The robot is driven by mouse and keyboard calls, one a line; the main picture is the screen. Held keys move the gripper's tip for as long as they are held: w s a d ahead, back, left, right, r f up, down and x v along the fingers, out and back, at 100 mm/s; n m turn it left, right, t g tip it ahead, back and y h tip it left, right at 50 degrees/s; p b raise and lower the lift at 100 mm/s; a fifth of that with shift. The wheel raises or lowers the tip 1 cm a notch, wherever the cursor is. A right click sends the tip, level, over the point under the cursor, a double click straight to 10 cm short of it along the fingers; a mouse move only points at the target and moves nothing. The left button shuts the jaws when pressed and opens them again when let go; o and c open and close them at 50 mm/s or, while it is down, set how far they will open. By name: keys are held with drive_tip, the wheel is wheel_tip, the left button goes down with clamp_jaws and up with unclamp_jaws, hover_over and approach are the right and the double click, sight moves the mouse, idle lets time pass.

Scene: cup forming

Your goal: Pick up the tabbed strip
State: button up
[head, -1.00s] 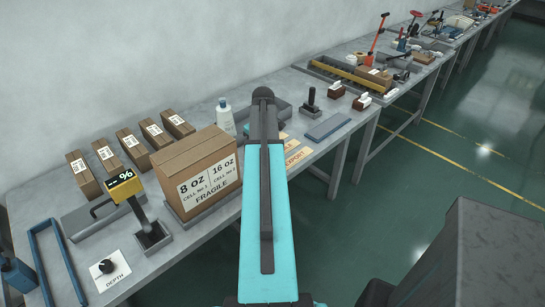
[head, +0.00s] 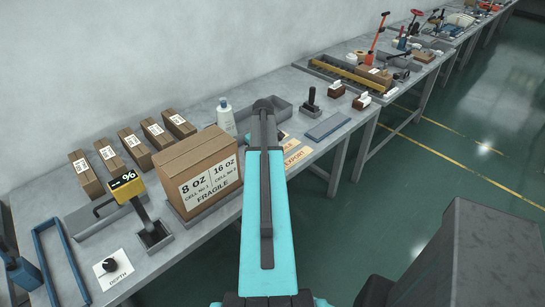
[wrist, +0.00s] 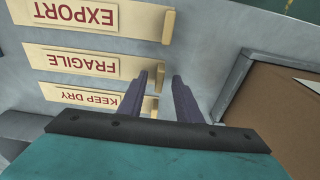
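Three cream strips lie side by side in the wrist view: EXPORT (wrist: 95,15), FRAGILE (wrist: 70,62) and KEEP DRY (wrist: 90,97). Each has a small raised tab at its right end. In the head view, EXPORT (head: 297,156) shows right of my arm; the others are mostly hidden. My gripper (wrist: 168,71) is open, its two dark fingers apart with nothing held between them. The right finger is over bare table.
A brown carton (head: 200,175) on a grey base stands left of my arm; its edge fills the wrist view's right side (wrist: 270,110). A white bottle (head: 225,115) and grey tray (head: 285,108) are behind. A blue-grey plate (head: 328,127) lies to the right.

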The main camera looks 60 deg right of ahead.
clamp_jaws()
drive_tip(key=shift+r, duration=0.15)
wheel_tip(320, 180, up, 10)
drive_tip(key=b, duration=0.2)
drive_tip(key=shift+b, duration=0.3)
idle(0.6)
idle(0.4)
